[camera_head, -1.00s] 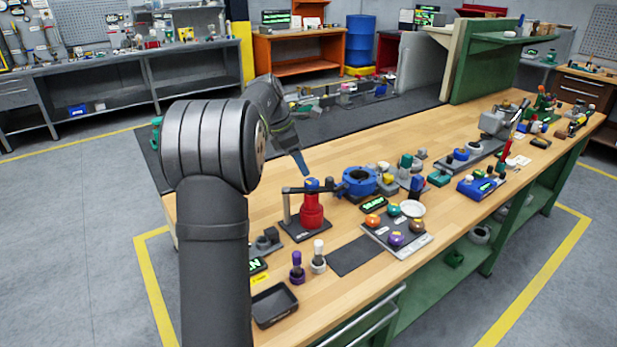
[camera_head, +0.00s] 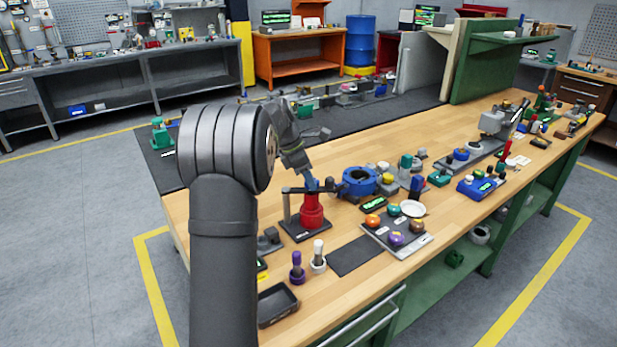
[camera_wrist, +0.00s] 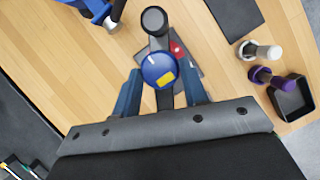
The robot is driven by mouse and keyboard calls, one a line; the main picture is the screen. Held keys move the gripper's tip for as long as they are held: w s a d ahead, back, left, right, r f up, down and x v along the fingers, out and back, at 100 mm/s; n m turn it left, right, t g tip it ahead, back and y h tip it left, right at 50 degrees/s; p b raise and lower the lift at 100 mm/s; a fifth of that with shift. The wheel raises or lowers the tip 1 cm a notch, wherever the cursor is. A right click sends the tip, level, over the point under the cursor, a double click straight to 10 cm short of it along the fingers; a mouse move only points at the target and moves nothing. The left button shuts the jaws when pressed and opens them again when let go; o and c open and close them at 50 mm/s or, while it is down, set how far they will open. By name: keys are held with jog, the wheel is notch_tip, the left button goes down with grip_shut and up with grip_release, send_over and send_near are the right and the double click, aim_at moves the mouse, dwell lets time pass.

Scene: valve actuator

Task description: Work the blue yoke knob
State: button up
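The blue yoke knob (camera_wrist: 157,69) has a round top with a yellow patch and a small white mark. It sits atop the red valve actuator (camera_head: 312,212), beside a dark yoke arm (camera_head: 292,190) on a post. In the wrist view my gripper (camera_wrist: 161,73) is open, with one blue finger on each side of the knob and small gaps visible. In the head view my gripper (camera_head: 307,178) is tilted, its tips at the knob. The fingers partly hide the knob there, and I cannot tell their exact depth beside it.
A blue flanged ring (camera_head: 359,181) stands right of the actuator. A panel with coloured knobs (camera_head: 415,243) lies at the front right. Purple (camera_head: 297,268) and white (camera_head: 318,257) pegs and a black tray (camera_head: 277,305) stand in front. The dark mat (camera_head: 354,256) is clear.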

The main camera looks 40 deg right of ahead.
dwell(0.3)
jog(key=m, duration=0.2)
jog(key=m+g, duration=0.1)
jog(key=m, duration=0.1)
jog(key=shift+w+d+y, duration=0.15)
jog(key=shift+y, duration=0.25)
jog(key=m+y, duration=0.1)
jog(key=m, duration=0.1)
jog(key=m+g+y, duration=0.1)
jog(key=m, duration=0.2)
jog(key=shift+w+d+m, duration=0.1)
jog(key=shift+d+m, duration=0.1)
jog(key=shift+m, duration=0.1)
jog(key=m+y, duration=0.1)
jog(key=m, duration=0.1)
jog(key=m+y, duration=0.1)
jog(key=m, duration=0.2)
jog(key=shift+d+g, duration=0.2)
jog(key=shift+g, duration=0.1)
jog(key=m, duration=0.2)
jog(key=m+y, duration=0.1)
jog(key=m, duration=0.2)
jog(key=shift+d+y, duration=0.15)
jog(key=shift+y, duration=0.15)
jog(key=shift+t, duration=0.4)
jog(key=o, duration=1)
